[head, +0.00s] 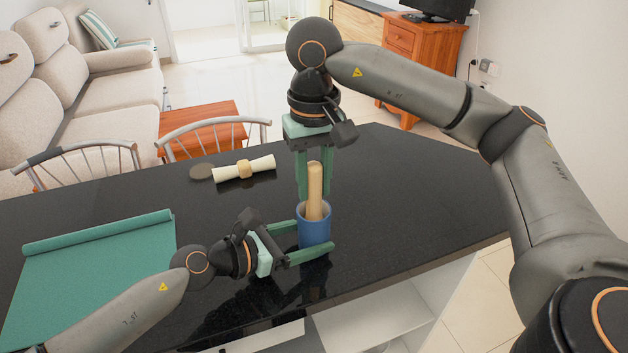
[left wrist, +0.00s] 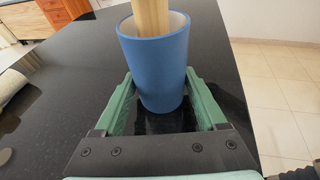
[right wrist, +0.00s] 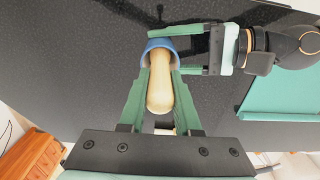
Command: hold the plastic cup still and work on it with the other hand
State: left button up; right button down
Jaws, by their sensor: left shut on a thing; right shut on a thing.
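The blue plastic cup (head: 314,234) stands upright on the black counter, with a pale interior. My left gripper (head: 312,238) is shut on it from the left, one finger on each side; the left wrist view shows the cup (left wrist: 155,72) between the green fingers. A light wooden rod (head: 315,185) with a rounded end stands upright in the cup. My right gripper (head: 314,190) points down from above and is shut on the rod; the right wrist view shows the rod (right wrist: 160,92) between its fingers. The rod's lower end is hidden inside the cup.
A teal mat (head: 95,265) with a rolled far edge lies on the counter (head: 400,190) at left. A cream, waisted object with a tan band (head: 245,169) and a grey disc (head: 202,171) lie behind the cup. The counter to the cup's right is clear. Chairs stand beyond.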

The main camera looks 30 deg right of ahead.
jog(key=shift+f, duration=0.15)
dwell(0.4)
jog(key=shift+f, duration=0.6)
jog(key=shift+r, duration=0.1)
jog(key=shift+r, duration=1.5)
jog(key=shift+f, duration=1.65)
jog(key=shift+r, duration=0.2)
jog(key=shift+f, duration=0.2)
dwell(1.4)
jog(key=shift+r, duration=0.1)
